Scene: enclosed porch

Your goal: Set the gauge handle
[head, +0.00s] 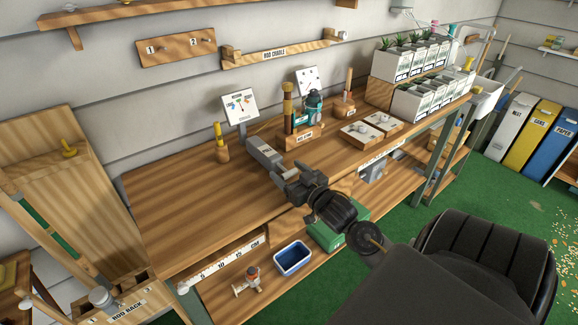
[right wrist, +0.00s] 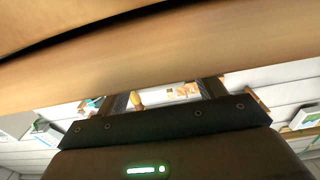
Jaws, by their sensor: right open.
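A white gauge panel (head: 240,106) with a coloured dial and a pointer stands tilted at the back of the wooden workbench. A second white panel (head: 307,81) with small dark marks stands farther right. I cannot make out which part is the gauge handle. My left gripper is not in view.
A yellow-handled tool (head: 219,140) stands in a wooden holder left of the gripper. A stand with a teal tool (head: 312,107) is behind it. The workbench's left part (head: 175,195) is clear. A blue bin (head: 292,259) sits on the lower shelf.

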